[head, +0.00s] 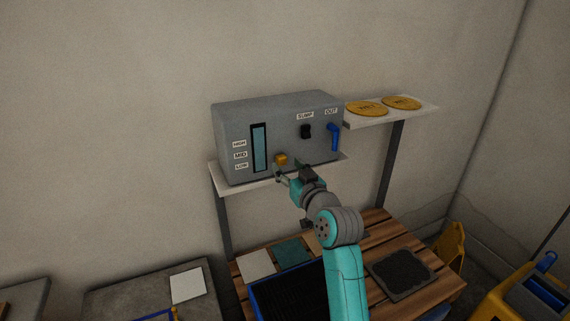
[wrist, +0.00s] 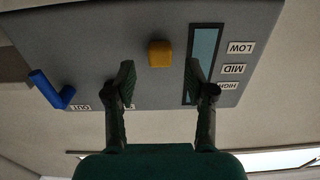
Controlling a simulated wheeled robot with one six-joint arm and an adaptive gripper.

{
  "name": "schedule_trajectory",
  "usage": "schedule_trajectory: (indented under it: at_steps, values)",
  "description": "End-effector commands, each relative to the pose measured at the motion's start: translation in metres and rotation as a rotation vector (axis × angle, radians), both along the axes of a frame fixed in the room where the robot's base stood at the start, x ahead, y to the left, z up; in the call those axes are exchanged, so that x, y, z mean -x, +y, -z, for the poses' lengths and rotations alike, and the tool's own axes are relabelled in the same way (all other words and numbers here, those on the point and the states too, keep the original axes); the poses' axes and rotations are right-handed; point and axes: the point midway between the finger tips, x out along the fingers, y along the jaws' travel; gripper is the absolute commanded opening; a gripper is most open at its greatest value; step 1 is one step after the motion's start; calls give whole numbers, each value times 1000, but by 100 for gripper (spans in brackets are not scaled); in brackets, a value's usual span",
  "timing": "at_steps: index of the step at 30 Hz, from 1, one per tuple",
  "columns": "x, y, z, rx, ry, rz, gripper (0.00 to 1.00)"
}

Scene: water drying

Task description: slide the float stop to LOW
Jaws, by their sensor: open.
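The grey control box (head: 225,130) has a tall gauge slot (head: 260,148) with HIGH, MID and LOW labels (head: 240,155) on its left. A yellow block (head: 281,159), which looks like the float stop, sticks out right of the gauge. It also shows in the upside-down wrist view (wrist: 160,54), around the LOW to MID labels; its exact level is unclear. My gripper (wrist: 160,74) is open and empty, pointing at the box front. Its fingers lie either side of the block, apart from it in the picture. It also shows in the head view (head: 288,172).
A black SUMP knob (head: 306,131) and a blue OUT lever (head: 333,137) are on the right of the box. The box stands on a narrow shelf (head: 245,187). Two yellow discs (head: 367,108) lie on a higher shelf. A wooden slatted table (head: 435,287) stands below.

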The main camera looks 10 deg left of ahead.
Motion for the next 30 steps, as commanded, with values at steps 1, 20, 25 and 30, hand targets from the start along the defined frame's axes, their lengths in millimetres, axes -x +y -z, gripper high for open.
schedule_trajectory:
  at_steps: [1,20,25,30]
  values:
    - [9,-7,1,0,0,2,54]
    - [75,-51,1,0,0,0,54]
    - [76,-51,0,0,0,0,54]
    - [76,-53,4,0,4,4,54]
